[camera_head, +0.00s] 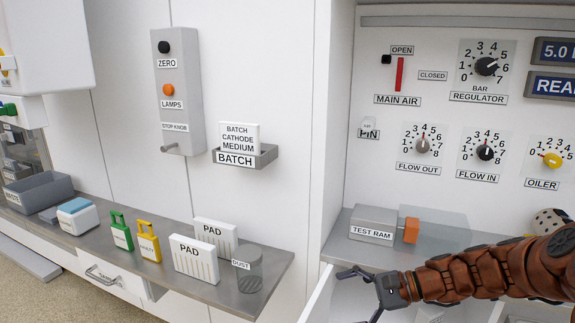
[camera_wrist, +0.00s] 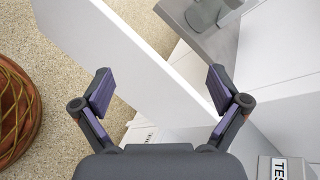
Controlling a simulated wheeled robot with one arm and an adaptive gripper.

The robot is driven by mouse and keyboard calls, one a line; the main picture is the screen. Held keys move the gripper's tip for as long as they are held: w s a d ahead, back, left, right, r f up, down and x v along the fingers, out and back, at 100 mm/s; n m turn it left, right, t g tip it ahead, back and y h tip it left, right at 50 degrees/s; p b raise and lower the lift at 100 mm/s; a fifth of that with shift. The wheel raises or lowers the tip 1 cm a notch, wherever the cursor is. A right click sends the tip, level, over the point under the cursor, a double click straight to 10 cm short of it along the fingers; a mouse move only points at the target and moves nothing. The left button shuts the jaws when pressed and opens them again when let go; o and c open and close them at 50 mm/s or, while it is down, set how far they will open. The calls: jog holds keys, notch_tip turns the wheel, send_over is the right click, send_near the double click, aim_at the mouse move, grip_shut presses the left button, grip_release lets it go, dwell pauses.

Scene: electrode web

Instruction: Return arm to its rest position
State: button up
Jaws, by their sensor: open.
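My gripper (camera_head: 371,289) is at the lower right of the head view, at the end of my brown arm. It is open and empty, over an open white drawer or door edge below the right-hand panel. In the wrist view my gripper (camera_wrist: 160,92) shows two purple-padded fingers spread wide apart. A white panel (camera_wrist: 130,55) runs diagonally between and below the fingers. I cannot tell whether the fingers touch it.
The test ram (camera_head: 373,225) sits on a grey shelf just behind my gripper. The left shelf holds pads (camera_head: 194,260), a dust cup (camera_head: 248,272), green and yellow tags (camera_head: 121,232) and a grey bin (camera_head: 38,190). Speckled floor (camera_wrist: 70,40) lies open at the left.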

jog(key=s+a+r+n+g+h+p, duration=0.2)
jog(key=s+r+n+h+p, duration=0.25)
jog(key=s, duration=0.45)
jog(key=s+a+r+n+g+h+p, duration=0.2)
jog(key=s+a+r+n+p, duration=0.15)
jog(key=s+r+p, duration=0.35)
jog(key=s+d+r+n+h+p, duration=0.2)
jog(key=s+d+r+h+p, duration=0.1)
jog(key=s, duration=0.4)
jog(key=s+d+r+n+h+p, duration=0.2)
jog(key=s+d+r+h+p, duration=0.1)
jog(key=s+d+r+p, duration=0.3)
jog(key=shift+s+d, duration=0.6)
jog(key=shift+s, duration=0.1)
jog(key=shift+s+d+r+n+h, duration=0.1)
jog(key=shift+s+d+n+h, duration=0.1)
jog(key=shift+n+h, duration=0.1)
jog(key=shift+c, duration=0.2)
